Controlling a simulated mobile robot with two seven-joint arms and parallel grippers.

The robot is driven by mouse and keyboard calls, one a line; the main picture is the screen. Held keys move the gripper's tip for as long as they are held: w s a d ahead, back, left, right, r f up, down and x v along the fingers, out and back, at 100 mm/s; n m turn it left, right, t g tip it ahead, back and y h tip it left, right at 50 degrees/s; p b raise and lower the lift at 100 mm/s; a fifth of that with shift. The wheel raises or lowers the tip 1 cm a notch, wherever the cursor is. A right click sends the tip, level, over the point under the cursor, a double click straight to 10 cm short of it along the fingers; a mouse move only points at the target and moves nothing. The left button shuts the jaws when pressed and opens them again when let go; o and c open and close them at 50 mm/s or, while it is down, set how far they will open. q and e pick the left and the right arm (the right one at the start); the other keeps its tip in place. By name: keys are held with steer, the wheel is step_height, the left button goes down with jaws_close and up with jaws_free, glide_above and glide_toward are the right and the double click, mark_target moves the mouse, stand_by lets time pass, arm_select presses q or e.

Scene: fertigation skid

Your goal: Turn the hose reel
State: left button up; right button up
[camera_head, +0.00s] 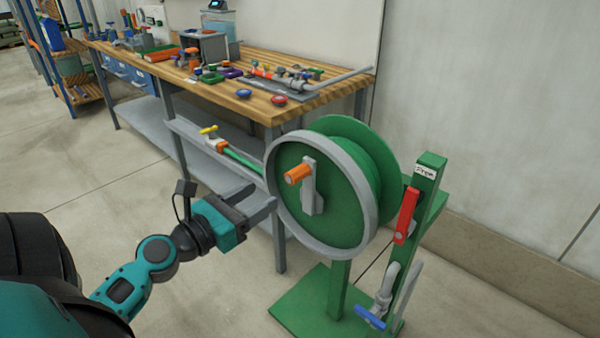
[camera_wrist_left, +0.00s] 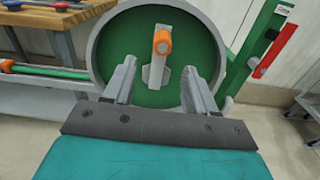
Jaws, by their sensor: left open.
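The hose reel (camera_head: 335,220) is a green drum with a grey rim on a green stand. Its grey crank arm (camera_head: 311,188) carries an orange handle (camera_head: 298,174) that points toward me. In the left wrist view the orange handle (camera_wrist_left: 162,42) is straight ahead, above the crank's hub. My left gripper (camera_head: 257,199) is open and empty, just left of the reel's rim and apart from the handle. In the left wrist view the open fingers (camera_wrist_left: 158,86) point at the reel face, with the handle beyond them. My right gripper is not in view.
A wooden workbench (camera_head: 255,105) with several tools and fittings stands behind the reel. A green post with a red lever (camera_head: 406,215) and a blue-handled valve (camera_head: 370,317) stand at the right. Bare floor (camera_head: 200,300) lies in front.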

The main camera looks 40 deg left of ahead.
mark_target(302, 170)
arm_select(q)
steer(key=w+p, duration=0.1)
steer(key=w, duration=0.2)
steer(key=w+p, duration=0.1)
steer(key=w, duration=0.3)
steer(key=w+d+p, duration=0.1)
steer(key=w, duration=0.3)
steer(key=shift+w+r, duration=0.15)
steer(key=shift+w+d, duration=0.15)
steer(key=shift+w, duration=0.65)
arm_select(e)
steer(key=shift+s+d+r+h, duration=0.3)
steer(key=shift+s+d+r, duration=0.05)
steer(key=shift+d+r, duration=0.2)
arm_select(q)
steer(key=shift+c, duration=0.4)
jaws_close()
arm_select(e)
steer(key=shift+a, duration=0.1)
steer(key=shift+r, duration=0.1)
